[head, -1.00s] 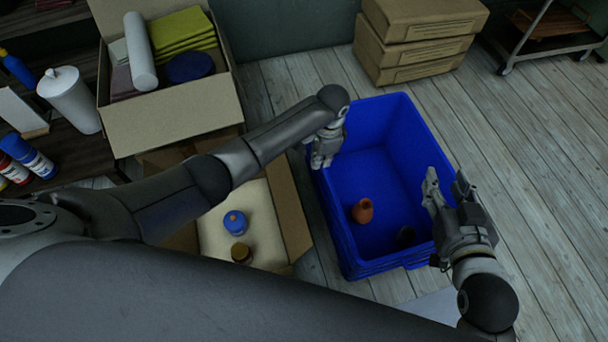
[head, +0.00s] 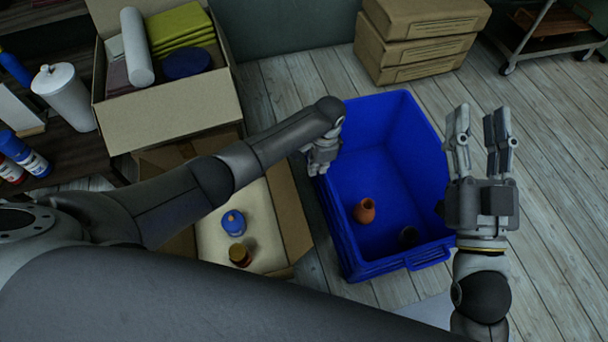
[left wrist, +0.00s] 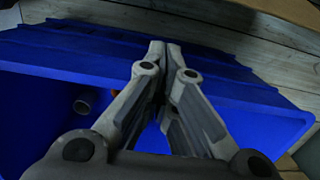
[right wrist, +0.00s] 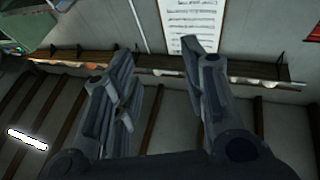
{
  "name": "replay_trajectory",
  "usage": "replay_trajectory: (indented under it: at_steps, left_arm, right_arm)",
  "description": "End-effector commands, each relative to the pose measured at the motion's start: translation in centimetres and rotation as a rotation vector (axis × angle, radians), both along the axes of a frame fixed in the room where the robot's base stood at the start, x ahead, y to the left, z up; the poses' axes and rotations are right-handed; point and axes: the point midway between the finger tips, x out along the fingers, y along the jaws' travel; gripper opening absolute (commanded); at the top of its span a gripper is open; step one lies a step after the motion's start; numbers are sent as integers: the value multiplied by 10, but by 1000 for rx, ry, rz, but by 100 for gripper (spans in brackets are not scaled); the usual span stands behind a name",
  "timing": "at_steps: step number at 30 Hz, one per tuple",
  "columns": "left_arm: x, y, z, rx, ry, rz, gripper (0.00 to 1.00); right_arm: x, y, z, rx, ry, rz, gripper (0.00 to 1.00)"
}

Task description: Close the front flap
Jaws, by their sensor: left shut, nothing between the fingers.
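An open cardboard box with a cream inside stands at lower centre in the head view, partly hidden by my left arm. Its right flap (head: 285,208) stands out towards the blue crate; I cannot tell which flap is the front one. A blue-topped bottle (head: 233,222) and a brown-capped jar (head: 239,254) are in the box. My left gripper (head: 322,166) is over the crate's left rim, right of the box. The left wrist view shows its fingers (left wrist: 165,48) shut and empty. My right gripper (head: 479,120) is open and empty, beyond the crate's right side.
A fuller cardboard box (head: 180,115) stands behind the open one. Stacked boxes (head: 420,45) are at the back.

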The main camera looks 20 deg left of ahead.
Motion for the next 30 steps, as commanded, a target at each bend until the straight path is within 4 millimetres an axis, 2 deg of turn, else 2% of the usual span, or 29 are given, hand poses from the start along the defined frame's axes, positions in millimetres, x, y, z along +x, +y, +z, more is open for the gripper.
replay_trajectory:
  at_steps: [8,15,21,30]
  left_arm:
    - [-1,1,-23,0,1,-1,0]
    - [-3,3,-39,0,1,-1,0]
    - [-14,22,-27,2,-1,-1,0]
    - [-22,32,-20,0,0,-1,0]
  right_arm:
    - [-23,0,37,70,-243,15,40]
    - [-50,-4,65,130,-448,25,40]
    - [-45,-3,62,118,-409,23,40]
    - [-47,-3,64,121,-421,23,40]
